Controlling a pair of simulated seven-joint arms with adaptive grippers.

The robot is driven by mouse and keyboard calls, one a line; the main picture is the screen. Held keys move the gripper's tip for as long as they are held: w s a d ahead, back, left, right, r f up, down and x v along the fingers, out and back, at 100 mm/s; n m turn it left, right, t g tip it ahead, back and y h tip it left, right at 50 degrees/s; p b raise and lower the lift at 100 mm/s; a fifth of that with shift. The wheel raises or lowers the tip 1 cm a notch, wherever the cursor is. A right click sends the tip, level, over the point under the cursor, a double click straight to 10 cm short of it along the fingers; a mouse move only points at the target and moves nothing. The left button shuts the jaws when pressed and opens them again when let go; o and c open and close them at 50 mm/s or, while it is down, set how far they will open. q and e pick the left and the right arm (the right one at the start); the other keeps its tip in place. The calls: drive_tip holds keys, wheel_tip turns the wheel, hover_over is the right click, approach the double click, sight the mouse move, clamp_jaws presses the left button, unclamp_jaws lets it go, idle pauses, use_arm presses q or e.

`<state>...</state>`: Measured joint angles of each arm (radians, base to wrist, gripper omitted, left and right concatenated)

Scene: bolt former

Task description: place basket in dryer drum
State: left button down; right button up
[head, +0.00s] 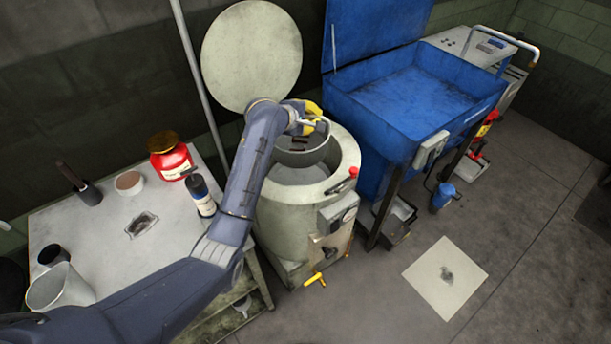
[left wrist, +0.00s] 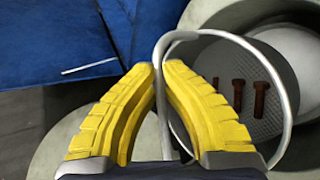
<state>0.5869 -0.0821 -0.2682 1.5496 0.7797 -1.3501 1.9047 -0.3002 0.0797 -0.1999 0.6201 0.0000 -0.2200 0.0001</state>
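My left gripper (head: 308,116) is above the dryer drum, and its yellow fingertips (left wrist: 160,70) are closed around the thin light handle (left wrist: 222,34) of the basket. The grey round basket (head: 303,158) hangs below the fingers, over or partly inside the mouth of the dryer drum (head: 297,176); its exact depth is hard to tell. The left wrist view shows the basket's perforated floor (left wrist: 222,108) with three rusty bolts (left wrist: 238,92) on it. The pale drum housing (head: 285,222) stands upright with its round lid (head: 250,55) raised behind. My right gripper is not in view.
A blue parts washer (head: 415,95) with its lid open stands close to the right. A worktable (head: 110,230) on the left carries a red jar (head: 170,157), a dark bottle (head: 201,195) and cups. The floor at the right front is mostly clear.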

use_arm(q)
wheel_tip(320, 180, down, 19)
drive_tip(key=shift+f, duration=0.15)
idle(0.6)
drive_tip(key=c, duration=1.6)
unclamp_jaws()
drive_tip(key=shift+f, duration=0.1)
